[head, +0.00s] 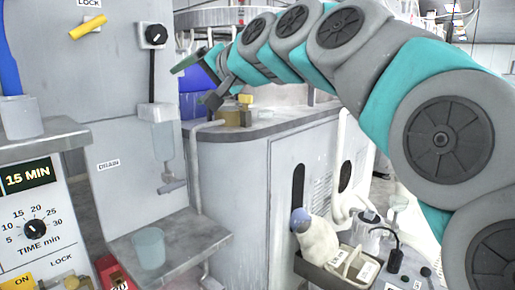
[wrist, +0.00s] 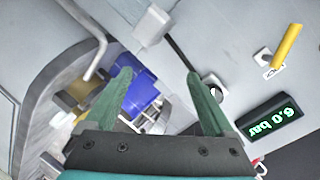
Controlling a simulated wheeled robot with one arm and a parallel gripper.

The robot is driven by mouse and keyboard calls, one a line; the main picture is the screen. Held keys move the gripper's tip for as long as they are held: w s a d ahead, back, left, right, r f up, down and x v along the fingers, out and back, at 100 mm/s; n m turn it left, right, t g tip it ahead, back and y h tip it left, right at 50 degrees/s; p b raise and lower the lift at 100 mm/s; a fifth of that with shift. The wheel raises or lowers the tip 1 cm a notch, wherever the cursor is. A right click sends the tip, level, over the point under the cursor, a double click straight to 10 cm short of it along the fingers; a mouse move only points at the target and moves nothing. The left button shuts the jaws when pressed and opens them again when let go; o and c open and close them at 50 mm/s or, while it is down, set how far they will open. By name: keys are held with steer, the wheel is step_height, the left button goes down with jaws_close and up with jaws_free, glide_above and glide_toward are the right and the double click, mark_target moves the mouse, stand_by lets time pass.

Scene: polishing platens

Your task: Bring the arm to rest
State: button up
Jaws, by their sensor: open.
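My gripper (head: 197,82) is at the end of my raised arm, left of the upper middle in the head view. My arm (head: 440,140) arches in from the right edge. In the wrist view my gripper (wrist: 159,76) shows two green fingers spread apart with nothing held between them. A blue container (wrist: 135,100) shows behind and below the fingers, and it appears in the head view (head: 196,78) partly hidden by my gripper. No touch between the gripper and anything is visible.
A grey panel carries a yellow lever (head: 88,27), a black knob (head: 153,35) and a drain tap (head: 170,183). A cup (head: 150,252) stands on a shelf below. A grey cabinet (head: 235,190) stands under my arm. A tray (head: 335,272) with a bottle (head: 318,240) is at lower right.

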steer(key=s+d+f+g+h, duration=0.2)
steer(key=s+d+f, duration=0.3)
steer(key=f, duration=0.5)
steer(key=s+d+f+n+g+h, duration=0.1)
steer(key=s+d+f+g+h, duration=0.25)
steer(key=f, duration=0.65)
steer(key=s+d+f+h, duration=0.2)
steer(key=s+d+f, duration=0.4)
steer(key=f, duration=0.4)
steer(key=s+d+f+g+h, duration=0.2)
steer(key=s+d+f, duration=0.5)
steer(key=s, duration=0.4)
steer(key=s+d+f+g+h, duration=0.1)
steer(key=s+d+f+g, duration=0.3)
steer(key=s+d+f, duration=0.3)
steer(key=s+f, duration=0.2)
steer(key=s, duration=0.2)
steer(key=shift+d+f+h, duration=0.15)
steer(key=shift+d+h, duration=0.2)
steer(key=shift+d, duration=0.05)
steer(key=shift+a, duration=0.1)
